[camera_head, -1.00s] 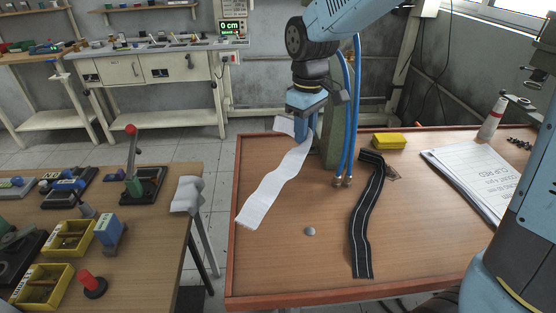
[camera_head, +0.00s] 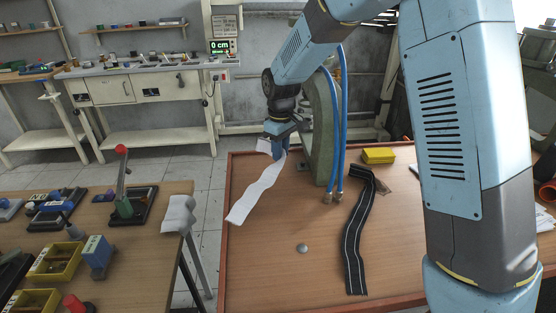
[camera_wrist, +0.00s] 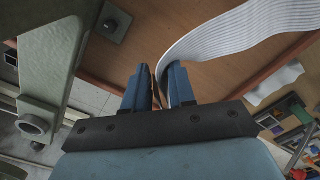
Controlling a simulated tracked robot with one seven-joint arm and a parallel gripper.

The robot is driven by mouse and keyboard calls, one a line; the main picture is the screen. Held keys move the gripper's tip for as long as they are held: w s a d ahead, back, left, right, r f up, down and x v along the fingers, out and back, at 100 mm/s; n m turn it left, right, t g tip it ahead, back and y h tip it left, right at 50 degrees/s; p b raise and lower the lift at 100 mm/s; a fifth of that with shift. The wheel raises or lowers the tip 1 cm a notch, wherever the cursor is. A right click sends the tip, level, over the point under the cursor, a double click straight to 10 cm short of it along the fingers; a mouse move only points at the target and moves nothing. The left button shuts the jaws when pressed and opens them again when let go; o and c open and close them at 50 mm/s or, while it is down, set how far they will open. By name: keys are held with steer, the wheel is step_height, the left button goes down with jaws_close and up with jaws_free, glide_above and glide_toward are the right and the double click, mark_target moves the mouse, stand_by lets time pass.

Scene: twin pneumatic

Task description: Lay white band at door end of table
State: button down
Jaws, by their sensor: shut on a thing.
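The white band (camera_head: 254,193) is a long, wavy, ribbed strip at the left side of the brown table (camera_head: 277,275). My gripper (camera_head: 280,154) is shut on the band near its far end, beside the green upright. A short piece of the band shows beyond the fingers, and the long part hangs toward the table's left edge. In the wrist view my gripper (camera_wrist: 160,84) pinches the band (camera_wrist: 230,36) between its blue fingers, and the band runs off to the upper right. I cannot tell whether its near end touches the table. No door shows.
A green upright (camera_head: 320,130) with blue hoses stands right of my gripper. A side table (camera_head: 150,240) with parts stands left across a gap.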

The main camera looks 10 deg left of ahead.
steer(key=shift+w+a+f, duration=0.1)
steer(key=shift+w+f, duration=0.15)
steer(key=shift+f, duration=0.05)
steer(key=shift+w+f, duration=0.1)
steer(key=shift+f, duration=1.5)
steer(key=c, duration=0.9)
jaws_free()
steer(key=shift+c, duration=0.2)
step_height(320, 180, up, 12)
steer(key=shift+r, duration=0.1)
